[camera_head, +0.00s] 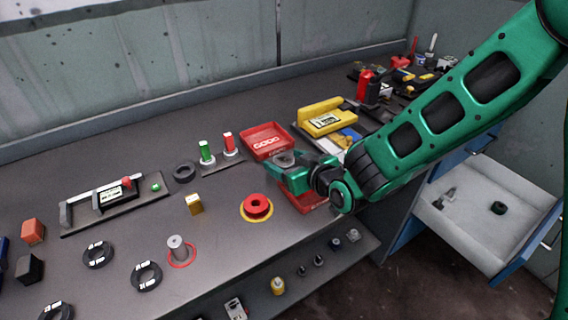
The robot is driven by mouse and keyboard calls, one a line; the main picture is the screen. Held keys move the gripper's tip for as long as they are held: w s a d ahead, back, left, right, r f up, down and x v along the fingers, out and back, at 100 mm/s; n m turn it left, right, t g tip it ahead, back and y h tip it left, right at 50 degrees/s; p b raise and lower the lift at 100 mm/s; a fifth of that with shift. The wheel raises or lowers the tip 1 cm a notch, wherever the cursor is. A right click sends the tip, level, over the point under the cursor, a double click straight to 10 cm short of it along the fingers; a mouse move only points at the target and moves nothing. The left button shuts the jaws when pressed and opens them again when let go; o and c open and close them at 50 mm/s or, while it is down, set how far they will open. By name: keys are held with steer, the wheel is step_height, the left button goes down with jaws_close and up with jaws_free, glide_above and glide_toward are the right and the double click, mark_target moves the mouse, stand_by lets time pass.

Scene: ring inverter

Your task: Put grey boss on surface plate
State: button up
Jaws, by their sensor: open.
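A short grey cylinder (177,248), which looks like the grey boss, stands upright inside a red circle at the front left of the bench. My green gripper (287,172) is open, well to the right of the cylinder and over the front red tray (313,203). A grey round piece (285,158) shows at the gripper; I cannot tell whether it lies between the fingers or behind them. I cannot tell which thing is the surface plate; a flat dark plate (147,194) with a handled fixture lies on the left. The gripper hides part of the front tray.
A red ring piece (257,206) sits on a yellow circle left of my gripper. Another red tray (267,141) is behind it. Black rings (147,276), a yellow block (194,204) and green and red posts (206,152) stand around. An open drawer (480,213) is at right.

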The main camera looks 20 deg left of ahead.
steer(key=shift+w+a+f, duration=0.25)
steer(key=shift+w+a, duration=0.1)
steer(key=shift+a, duration=0.1)
jaws_close()
steer(key=shift+r, duration=0.15)
